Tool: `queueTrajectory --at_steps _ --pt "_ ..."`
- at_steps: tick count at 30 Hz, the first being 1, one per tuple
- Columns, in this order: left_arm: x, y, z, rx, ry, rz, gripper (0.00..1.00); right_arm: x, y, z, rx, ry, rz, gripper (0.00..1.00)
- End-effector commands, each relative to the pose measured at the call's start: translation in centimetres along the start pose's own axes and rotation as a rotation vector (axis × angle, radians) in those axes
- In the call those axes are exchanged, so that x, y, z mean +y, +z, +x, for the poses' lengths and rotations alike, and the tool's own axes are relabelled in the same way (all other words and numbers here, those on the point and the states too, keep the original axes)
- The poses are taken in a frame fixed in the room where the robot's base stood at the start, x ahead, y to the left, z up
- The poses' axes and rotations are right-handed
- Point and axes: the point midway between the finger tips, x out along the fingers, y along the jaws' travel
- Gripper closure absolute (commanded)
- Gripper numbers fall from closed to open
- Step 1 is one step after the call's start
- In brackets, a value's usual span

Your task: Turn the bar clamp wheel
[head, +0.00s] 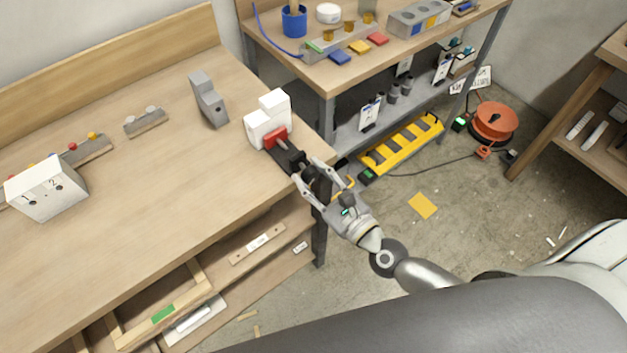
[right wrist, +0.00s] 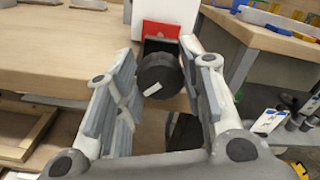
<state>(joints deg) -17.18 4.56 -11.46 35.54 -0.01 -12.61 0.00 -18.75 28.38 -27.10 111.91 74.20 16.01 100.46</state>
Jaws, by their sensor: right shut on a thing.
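The bar clamp (head: 287,157) sits at the workbench's right edge, with a red jaw (head: 275,138) against a white block (head: 268,118). Its dark round wheel (right wrist: 158,74) has a small pale mark and faces me in the right wrist view. My right gripper (head: 311,173) is at the bench edge, shut on the wheel, with one finger on each side of it. In the head view the fingers partly hide the wheel. My left gripper is not in view.
A grey block (head: 208,100) stands left of the clamp on the wooden workbench (head: 150,190). A white numbered box (head: 47,190) is farther left. A second table holds small parts behind. A yellow rack (head: 402,145) and an orange cable reel (head: 493,121) are on the floor.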

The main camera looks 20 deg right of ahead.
Motion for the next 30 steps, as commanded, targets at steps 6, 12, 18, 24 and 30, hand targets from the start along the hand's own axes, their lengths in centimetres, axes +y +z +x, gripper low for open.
queueTrajectory --at_steps 6,12,18,24,30 --pt "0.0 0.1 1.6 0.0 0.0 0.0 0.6 0.2 -0.4 -0.1 0.002 0.002 0.208 0.87" --pt "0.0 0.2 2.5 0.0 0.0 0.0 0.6 0.1 -0.3 -0.1 0.003 0.002 0.398 0.87" --pt "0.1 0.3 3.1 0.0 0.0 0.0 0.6 0.1 -0.3 -0.1 0.002 0.0 0.589 0.87" --pt "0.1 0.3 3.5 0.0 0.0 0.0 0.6 0.0 -0.2 0.0 0.002 -0.002 0.772 0.87" --pt "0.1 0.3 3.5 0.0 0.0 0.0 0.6 -0.1 -0.2 0.0 0.002 0.0 0.92 0.87"
